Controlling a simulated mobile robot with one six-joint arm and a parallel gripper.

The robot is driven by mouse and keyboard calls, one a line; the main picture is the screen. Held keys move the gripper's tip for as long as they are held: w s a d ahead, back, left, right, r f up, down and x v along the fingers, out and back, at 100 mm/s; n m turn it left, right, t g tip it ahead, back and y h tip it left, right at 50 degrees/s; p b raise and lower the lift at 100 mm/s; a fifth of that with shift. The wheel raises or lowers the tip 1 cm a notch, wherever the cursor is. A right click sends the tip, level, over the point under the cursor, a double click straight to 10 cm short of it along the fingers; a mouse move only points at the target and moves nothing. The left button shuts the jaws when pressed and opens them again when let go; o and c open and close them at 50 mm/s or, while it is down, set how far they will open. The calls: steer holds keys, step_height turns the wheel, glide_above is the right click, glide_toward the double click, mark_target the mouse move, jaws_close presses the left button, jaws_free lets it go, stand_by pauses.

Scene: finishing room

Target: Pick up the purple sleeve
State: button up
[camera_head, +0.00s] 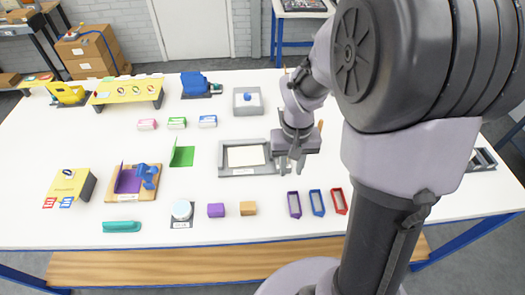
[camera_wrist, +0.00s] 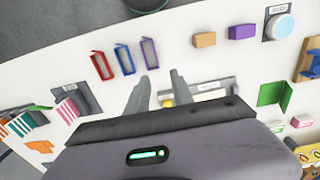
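The purple sleeve (camera_head: 294,204) is a narrow, open-centred frame lying on the white table near its front edge. It is the leftmost of three sleeves in the head view. In the wrist view the purple sleeve (camera_wrist: 149,53) lies just beyond my fingertips, and nothing covers it. My gripper (camera_head: 291,170) hangs above the table, behind the purple sleeve in the head view. In the wrist view my gripper (camera_wrist: 160,75) has its two fingers apart with nothing held between them.
A blue sleeve (camera_head: 317,203) and a red sleeve (camera_head: 339,201) lie close to its right. A purple block (camera_head: 216,210) and an orange-brown block (camera_head: 248,208) sit to its left. A grey tray (camera_head: 229,172) is behind, partly under my gripper.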

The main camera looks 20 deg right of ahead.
mark_target(290, 203)
steer(key=f+b, duration=0.2)
steer(key=f, duration=0.3)
steer(key=f+b, duration=0.2)
steer(key=f, duration=0.4)
steer(key=d+f+b, duration=0.1)
steer(key=f+b, duration=0.1)
steer(key=f, duration=0.4)
steer(key=shift+s+d+f, duration=0.1)
steer(key=shift+s+f, duration=0.15)
steer(key=shift+s, duration=0.1)
steer(key=shift+c, duration=0.5)
jaws_close()
